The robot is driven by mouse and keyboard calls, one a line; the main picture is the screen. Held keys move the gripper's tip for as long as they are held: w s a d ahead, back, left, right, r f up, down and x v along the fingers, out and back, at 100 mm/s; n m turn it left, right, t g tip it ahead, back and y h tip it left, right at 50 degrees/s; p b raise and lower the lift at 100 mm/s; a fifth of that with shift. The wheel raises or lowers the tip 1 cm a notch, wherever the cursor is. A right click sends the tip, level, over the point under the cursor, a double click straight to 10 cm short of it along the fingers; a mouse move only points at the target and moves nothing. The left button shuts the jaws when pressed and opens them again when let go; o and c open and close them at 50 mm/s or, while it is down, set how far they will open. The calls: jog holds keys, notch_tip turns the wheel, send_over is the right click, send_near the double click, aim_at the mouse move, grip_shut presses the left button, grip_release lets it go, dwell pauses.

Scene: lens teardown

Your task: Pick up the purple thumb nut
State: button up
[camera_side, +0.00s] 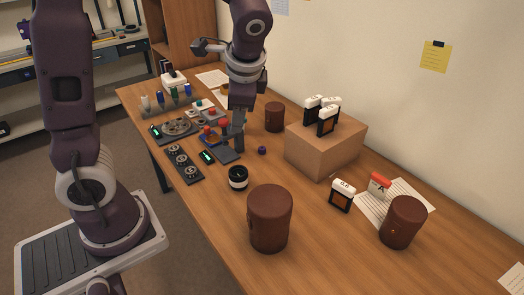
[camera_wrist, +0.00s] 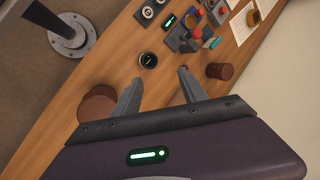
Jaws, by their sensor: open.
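The purple thumb nut (camera_side: 262,150) is a small dark purple knob lying on the bare wood of the table (camera_side: 300,205), between the cardboard box and the black lens. In the wrist view a small purple spot (camera_wrist: 183,68) shows at the tip of my right-hand finger, which partly hides it. My gripper (camera_side: 232,141) points down over the table, to the left of the nut in the side view. In the wrist view my gripper (camera_wrist: 159,77) has its two fingers spread wide with nothing between them. I cannot tell its exact height above the table.
The black lens (camera_side: 238,178) stands nearby; it also shows in the wrist view (camera_wrist: 148,60). Brown leather cases (camera_side: 270,218) stand in front, at right (camera_side: 402,222) and behind (camera_side: 274,117). A cardboard box (camera_side: 325,150) bears labelled filters. Trays and tools crowd the left.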

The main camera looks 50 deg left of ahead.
jog(key=w+a+f+m+y, duration=0.5)
jog(key=w+f+m, duration=0.2)
jog(key=w+f, duration=0.55)
jog(key=m+t+y, duration=0.2)
jog(key=m+y, duration=0.1)
jog(key=m, duration=0.4)
send_near(263, 149)
jog(key=shift+w+a+f, duration=0.1)
jog(key=shift+w+a, duration=0.15)
jog(key=shift+a, duration=0.25)
jog(key=shift+w+a+f, duration=0.1)
jog(key=shift+w+a, duration=0.15)
jog(key=shift+a, duration=0.25)
jog(key=x, duration=0.7)
jog(key=shift+s+f, duration=0.25)
grip_shut()
